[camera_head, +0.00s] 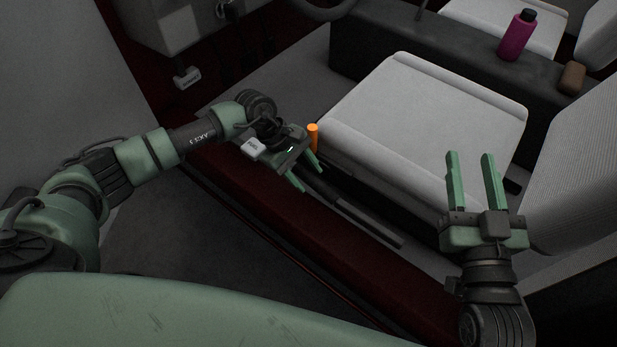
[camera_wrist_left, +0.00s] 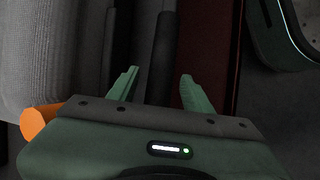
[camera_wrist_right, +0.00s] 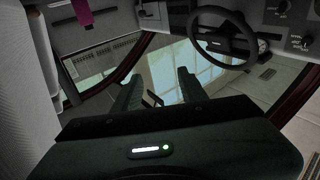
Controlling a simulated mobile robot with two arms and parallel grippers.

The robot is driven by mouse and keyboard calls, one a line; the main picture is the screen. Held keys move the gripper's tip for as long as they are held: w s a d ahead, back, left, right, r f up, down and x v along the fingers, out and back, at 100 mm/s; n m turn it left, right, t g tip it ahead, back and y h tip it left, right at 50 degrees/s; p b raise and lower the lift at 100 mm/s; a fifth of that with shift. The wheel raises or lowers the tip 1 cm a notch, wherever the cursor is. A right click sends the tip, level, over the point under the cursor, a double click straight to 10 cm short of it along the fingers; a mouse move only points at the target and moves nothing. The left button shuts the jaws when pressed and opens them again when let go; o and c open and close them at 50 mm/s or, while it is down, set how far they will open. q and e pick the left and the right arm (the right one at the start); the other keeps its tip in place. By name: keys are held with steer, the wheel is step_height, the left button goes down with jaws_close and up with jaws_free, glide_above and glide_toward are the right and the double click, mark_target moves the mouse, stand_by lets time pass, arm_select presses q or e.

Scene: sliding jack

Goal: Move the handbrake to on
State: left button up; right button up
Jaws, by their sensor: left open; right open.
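The handbrake (camera_head: 322,190) is a long dark lever lying low between the light seat and the red door sill. My left gripper (camera_head: 309,180) is open above its near-left part, fingers pointing down toward it. In the left wrist view, the handbrake (camera_wrist_left: 161,58) runs up the picture between the two open fingers (camera_wrist_left: 160,76); I cannot tell whether they touch it. Its lower end is hidden behind the gripper body. My right gripper (camera_head: 470,157) is open and empty in front of the seat's right side, far from the handbrake.
A light seat cushion (camera_head: 420,115) and its backrest (camera_head: 580,170) stand beyond the lever. An orange cylinder (camera_head: 313,137) stands beside the cushion, close to my left gripper. The red sill (camera_head: 270,203) runs along the near side.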

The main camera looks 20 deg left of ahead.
arm_select(q)
steer(key=shift+d+f, duration=0.35)
steer(key=shift+f, duration=0.2)
jaws_close()
stand_by(1.1)
